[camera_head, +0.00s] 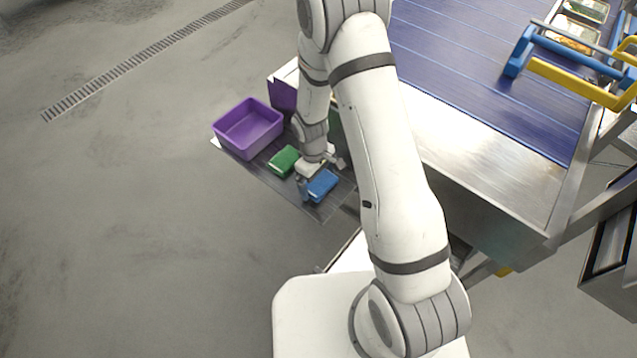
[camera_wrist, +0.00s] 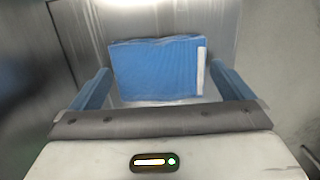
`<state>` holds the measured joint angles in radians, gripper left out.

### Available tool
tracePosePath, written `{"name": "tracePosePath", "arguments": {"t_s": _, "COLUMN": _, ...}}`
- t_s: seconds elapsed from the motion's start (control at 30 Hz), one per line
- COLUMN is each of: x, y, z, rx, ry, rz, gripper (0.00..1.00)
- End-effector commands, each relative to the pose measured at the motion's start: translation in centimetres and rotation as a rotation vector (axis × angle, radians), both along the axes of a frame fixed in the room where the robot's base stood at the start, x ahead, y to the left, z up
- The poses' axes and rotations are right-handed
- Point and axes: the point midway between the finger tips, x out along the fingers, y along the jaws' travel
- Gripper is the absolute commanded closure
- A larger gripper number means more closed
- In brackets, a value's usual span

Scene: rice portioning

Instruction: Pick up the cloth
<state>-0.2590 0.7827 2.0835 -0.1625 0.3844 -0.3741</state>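A folded blue cloth (camera_head: 322,184) with a white strip along one edge lies on the metal shelf beside the table. In the wrist view the blue cloth (camera_wrist: 157,70) lies ahead of my gripper (camera_wrist: 160,88), between the lines of its two blue fingers. The fingers stand wide apart, with a gap on each side of the cloth. In the head view my gripper (camera_head: 309,183) is small and partly hidden by my wrist, just above the shelf at the cloth's left side.
A green folded cloth (camera_head: 284,161) lies on the shelf left of the blue one. A purple bin (camera_head: 248,128) stands at the shelf's far left end. The steel table (camera_head: 490,160) with a blue belt rises close on the right. Open floor lies to the left.

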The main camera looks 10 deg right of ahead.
Motion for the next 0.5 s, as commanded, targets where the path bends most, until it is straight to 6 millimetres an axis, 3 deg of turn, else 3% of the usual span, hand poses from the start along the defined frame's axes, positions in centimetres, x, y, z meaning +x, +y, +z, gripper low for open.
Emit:
{"name": "tracePosePath", "arguments": {"t_s": 0.37, "x": -0.01, "y": 0.05, "z": 0.04, "rx": 0.000, "ry": 0.000, "rz": 0.001, "gripper": 0.30}}
{"name": "tracePosePath", "arguments": {"t_s": 0.5, "x": -0.02, "y": 0.10, "z": 0.04, "rx": 0.000, "ry": 0.000, "rz": 0.002, "gripper": 0.32}}
